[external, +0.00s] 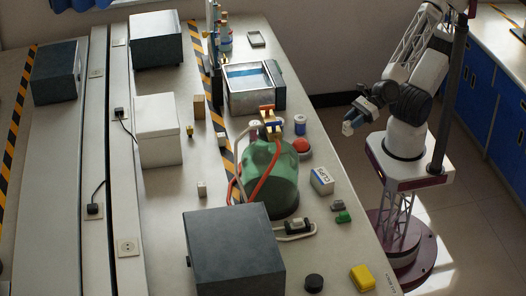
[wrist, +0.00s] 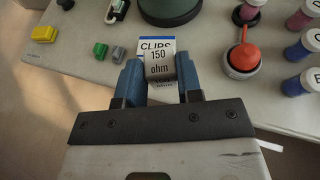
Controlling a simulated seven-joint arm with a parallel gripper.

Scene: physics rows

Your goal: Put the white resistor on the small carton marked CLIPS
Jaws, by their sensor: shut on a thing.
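My gripper (wrist: 160,72) has blue fingers shut on the white resistor (wrist: 161,62), a pale block marked 150 ohm. In the external view my gripper (external: 356,115) is off the table's right edge, holding the white resistor (external: 347,128) in the air. The small carton marked CLIPS (external: 321,181) stands on the table near the right edge, white with a blue edge. In the wrist view the carton (wrist: 146,45) shows beyond the resistor, which hides much of it. The resistor is apart from the carton in the external view.
A green glass vessel (external: 270,178) with red tubing stands left of the carton. A red-topped thing (external: 301,147) and a blue-and-white jar (external: 300,124) are behind it. A grey block (external: 337,206), green block (external: 343,217) and yellow block (external: 362,278) lie toward the front.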

